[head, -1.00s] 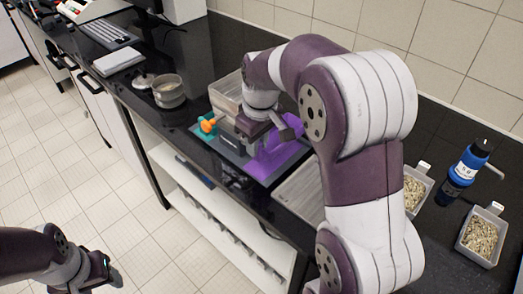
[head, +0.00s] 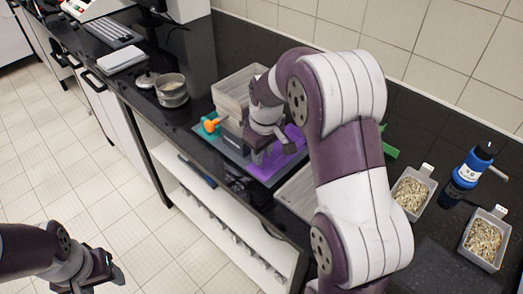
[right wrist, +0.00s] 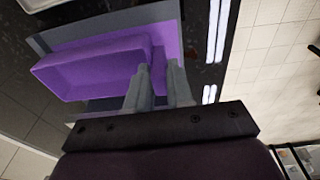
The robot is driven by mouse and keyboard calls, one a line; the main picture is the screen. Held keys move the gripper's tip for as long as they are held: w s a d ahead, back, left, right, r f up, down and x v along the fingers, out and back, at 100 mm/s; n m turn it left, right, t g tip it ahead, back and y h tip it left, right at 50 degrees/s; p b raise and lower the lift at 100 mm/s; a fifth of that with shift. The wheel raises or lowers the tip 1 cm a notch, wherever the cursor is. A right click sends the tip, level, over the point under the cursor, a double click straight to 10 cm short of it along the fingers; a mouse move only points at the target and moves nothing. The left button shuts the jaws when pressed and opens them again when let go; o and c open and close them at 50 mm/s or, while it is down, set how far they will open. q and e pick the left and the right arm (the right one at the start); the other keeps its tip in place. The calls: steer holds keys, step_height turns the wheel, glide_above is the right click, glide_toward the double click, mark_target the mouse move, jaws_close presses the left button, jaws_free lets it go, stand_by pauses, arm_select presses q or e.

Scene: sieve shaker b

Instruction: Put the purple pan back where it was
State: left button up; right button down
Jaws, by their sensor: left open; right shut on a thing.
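I cannot tell whether the pan touches the mat (right wrist: 120,22). My left gripper (head: 108,277) is open and empty over the floor at lower left, far from the pan.
A metal pot (head: 172,92) is farther left. Right of my arm are two trays of pale pieces (head: 411,192) (head: 483,240) and a blue bottle (head: 468,168). A green item (head: 390,152) shows behind my arm.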

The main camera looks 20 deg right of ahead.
steer(key=c, duration=1)
jaws_free()
steer(key=shift+r, duration=0.15)
steer(key=r, duration=0.5)
steer(key=shift+s+r+p, duration=0.2)
steer(key=shift+r+p, duration=0.05)
steer(key=shift+p, duration=0.1)
step_height(320, 180, up, 7)
steer(key=s+p, duration=0.1)
steer(key=p, duration=0.3)
steer(key=s+a+f+m, duration=0.2)
steer(key=s+f, duration=0.3)
steer(key=s, duration=0.2)
steer(key=s+a+f+m, duration=0.2)
steer(key=s+f, duration=0.3)
steer(key=s, duration=0.3)
steer(key=shift+s+a, duration=0.25)
steer(key=shift+a, duration=0.35)
